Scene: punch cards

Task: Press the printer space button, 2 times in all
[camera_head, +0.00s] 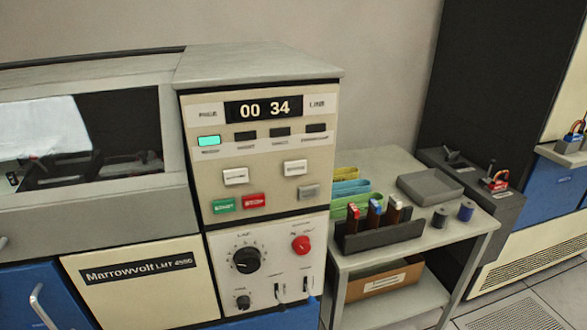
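The line printer (135,290) stands at the left, with a beige control panel (262,180) on its right part. The panel has a white button (235,176) at the left, a white button (296,167) at the right and a grey button (308,192) below that one. A green button (223,206) and a red button (255,201) sit at the lower left. The button labels are too blurred to tell which is the space button. The display (264,107) reads 00 34. The leftmost indicator (209,141) is lit. Neither gripper shows.
A lower panel has a black dial (247,260) and a red knob (301,244). A grey side table (440,240) right of the printer holds a rack (382,235), a grey tray (430,187) and spools (466,210). A dark cabinet (480,90) stands behind.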

